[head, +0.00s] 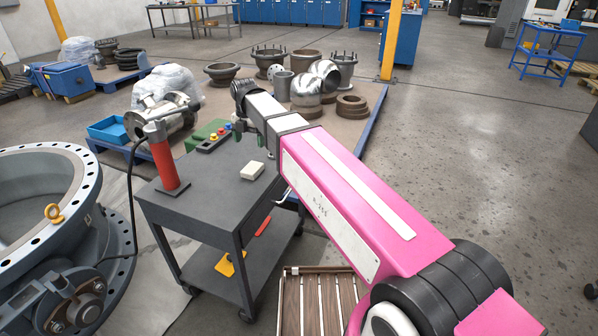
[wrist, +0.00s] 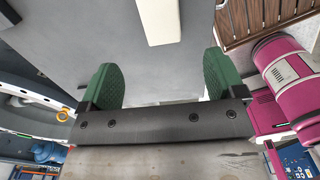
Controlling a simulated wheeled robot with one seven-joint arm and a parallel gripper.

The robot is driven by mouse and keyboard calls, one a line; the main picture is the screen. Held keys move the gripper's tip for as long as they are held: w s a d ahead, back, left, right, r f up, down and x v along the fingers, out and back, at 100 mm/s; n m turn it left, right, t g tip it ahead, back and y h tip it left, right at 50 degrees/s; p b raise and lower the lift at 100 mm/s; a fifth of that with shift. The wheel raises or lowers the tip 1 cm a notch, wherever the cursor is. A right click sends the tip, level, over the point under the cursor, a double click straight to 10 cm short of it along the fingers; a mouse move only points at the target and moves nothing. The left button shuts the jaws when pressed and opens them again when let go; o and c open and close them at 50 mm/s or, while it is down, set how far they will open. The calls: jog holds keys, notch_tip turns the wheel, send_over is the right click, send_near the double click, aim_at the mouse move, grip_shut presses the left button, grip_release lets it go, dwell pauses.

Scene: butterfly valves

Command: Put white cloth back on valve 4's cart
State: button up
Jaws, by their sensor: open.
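A small white folded piece (head: 252,170), which looks like the cloth, lies on the dark grey top of a cart (head: 215,205). It also shows at the top edge of the wrist view (wrist: 158,20), ahead of my fingertips and partly cut off. My gripper (wrist: 160,80) is open, with two green fingers and nothing between them. It hangs over the cart top, apart from the white piece. In the head view my pink arm reaches to the cart's far side, and the fingers are mostly hidden. I see no number on the cart or valve.
A red-bodied tool (head: 165,160) with a cable stands on the cart's left, and a button box (head: 213,140) at its back. A large flanged valve (head: 50,215) is close at left. A slatted wooden pallet (head: 318,300) lies in front. Open floor lies right.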

jog(key=s+d+f+m, duration=0.3)
jog(key=d+f+m, duration=0.4)
jog(key=d+m, duration=0.3)
jog(key=s+d+f+m, duration=0.4)
jog(key=d+f+m, duration=0.4)
jog(key=d+m, duration=0.3)
jog(key=s+d+f+m, duration=0.4)
jog(key=d+f+m, duration=0.4)
jog(key=d, duration=0.7)
jog(key=shift+f+m, duration=0.25)
jog(key=shift+m, duration=0.95)
